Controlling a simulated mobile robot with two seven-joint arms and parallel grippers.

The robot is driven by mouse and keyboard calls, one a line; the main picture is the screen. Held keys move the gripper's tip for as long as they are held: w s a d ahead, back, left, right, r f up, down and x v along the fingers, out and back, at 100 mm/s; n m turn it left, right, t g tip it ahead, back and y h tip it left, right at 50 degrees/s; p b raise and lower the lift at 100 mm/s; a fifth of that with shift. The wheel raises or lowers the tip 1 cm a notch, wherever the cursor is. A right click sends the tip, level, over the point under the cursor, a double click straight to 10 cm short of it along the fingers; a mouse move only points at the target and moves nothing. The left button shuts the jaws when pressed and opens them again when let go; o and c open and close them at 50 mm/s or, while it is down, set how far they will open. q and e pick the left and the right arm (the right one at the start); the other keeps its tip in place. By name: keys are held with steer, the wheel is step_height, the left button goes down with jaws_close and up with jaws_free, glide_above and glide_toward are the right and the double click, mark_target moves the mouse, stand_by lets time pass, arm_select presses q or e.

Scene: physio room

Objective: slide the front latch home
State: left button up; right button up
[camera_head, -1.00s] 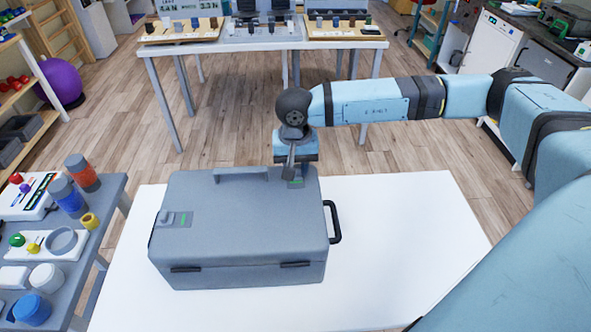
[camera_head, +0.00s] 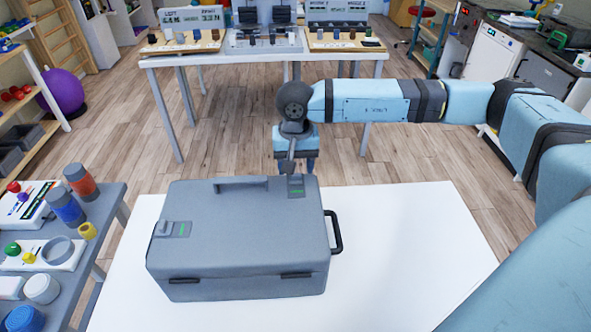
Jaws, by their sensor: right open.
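A grey case (camera_head: 245,235) lies closed on a white table. One latch, a small dark plate with a green mark (camera_head: 296,187), sits on its lid at the far edge, right of the handle recess. I cannot tell which one is the front latch. My right gripper (camera_head: 297,165) points down just beyond the far edge, close behind the far latch. It is open and holds nothing visible; its fingertips are partly hidden. My left gripper is out of view.
A black side handle (camera_head: 334,232) sticks out from the case's right. The white table (camera_head: 410,245) is bare to the right. A grey side table (camera_head: 105,213) with cups and gadgets stands left. A display table (camera_head: 264,54) stands behind, across open floor.

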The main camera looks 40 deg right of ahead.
mark_target(296, 175)
step_height(296, 175, up, 12)
steer(key=shift+f, duration=0.15)
steer(key=shift+s+f, duration=0.1)
steer(key=shift+s, duration=0.05)
stand_by(0.5)
